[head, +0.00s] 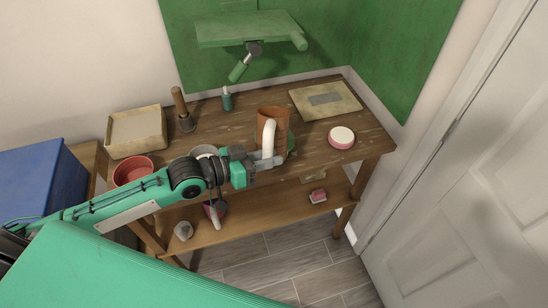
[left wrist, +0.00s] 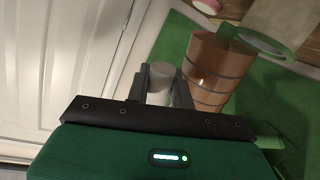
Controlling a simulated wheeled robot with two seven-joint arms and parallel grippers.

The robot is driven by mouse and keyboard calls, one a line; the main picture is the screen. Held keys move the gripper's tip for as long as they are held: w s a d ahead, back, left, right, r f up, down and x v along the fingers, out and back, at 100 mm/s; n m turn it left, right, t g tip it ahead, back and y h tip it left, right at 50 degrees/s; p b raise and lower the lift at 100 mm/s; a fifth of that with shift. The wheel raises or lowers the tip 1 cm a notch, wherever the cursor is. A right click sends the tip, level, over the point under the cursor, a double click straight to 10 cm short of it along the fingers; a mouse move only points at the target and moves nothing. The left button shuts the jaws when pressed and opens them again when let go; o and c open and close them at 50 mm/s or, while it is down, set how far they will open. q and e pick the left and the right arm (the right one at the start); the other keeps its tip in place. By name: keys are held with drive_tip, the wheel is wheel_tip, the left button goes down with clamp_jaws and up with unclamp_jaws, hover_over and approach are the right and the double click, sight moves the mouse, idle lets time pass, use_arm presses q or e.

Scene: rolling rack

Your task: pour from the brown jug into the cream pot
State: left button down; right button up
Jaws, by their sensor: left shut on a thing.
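The brown jug (head: 273,113) is at the middle of the wooden table, with its pale handle (head: 268,140) facing me. My left gripper (head: 268,162) is shut on the handle. In the left wrist view the handle (left wrist: 160,82) sits between the two fingers (left wrist: 160,92), beside the banded brown jug (left wrist: 215,68). The jug looks roughly upright; I cannot tell whether it touches the table. A pale round vessel (head: 203,151), possibly the cream pot, is left of the jug, partly hidden behind my left arm. My right gripper is not in view.
A red bowl (head: 133,170) and a beige tray (head: 137,132) are at the left. A wooden-handled tool (head: 181,108) and a green bottle (head: 227,99) stand behind. A pink-and-white round thing (head: 341,138) and a flat board (head: 325,99) are right. A green object (left wrist: 265,45) adjoins the jug.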

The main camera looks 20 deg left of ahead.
sight(266, 137)
use_arm(q)
drive_tip(key=shift+w+a, duration=0.1)
drive_tip(key=shift+a, duration=0.35)
drive_tip(key=shift+r+p, duration=0.3)
drive_tip(key=shift+p, duration=0.3)
drive_tip(key=r+n+g+p, duration=0.1)
drive_tip(key=p, duration=0.1)
drive_tip(key=r+n+g+p, duration=0.1)
drive_tip(key=n+g+p, duration=0.1)
drive_tip(key=p, duration=0.1)
drive_tip(key=shift+w+a+n+y, duration=0.1)
drive_tip(key=shift+w+n+y, duration=0.2)
drive_tip(key=shift+w+y, duration=0.1)
drive_tip(key=w+n+g, duration=0.1)
drive_tip(key=w+n+g+p, duration=0.1)
drive_tip(key=shift+w+a+r+g, duration=0.2)
drive_tip(key=shift+w+r+g, duration=0.05)
drive_tip(key=shift+r+g, duration=0.1)
drive_tip(key=shift+s+f, duration=0.1)
drive_tip(key=shift+f, duration=0.3)
drive_tip(key=shift+s+r, duration=0.1)
drive_tip(key=shift+r, duration=0.05)
drive_tip(key=shift+w, duration=0.2)
drive_tip(key=shift+a+r+p, duration=0.1)
drive_tip(key=shift+r+p, duration=0.1)
drive_tip(key=shift+p, duration=0.25)
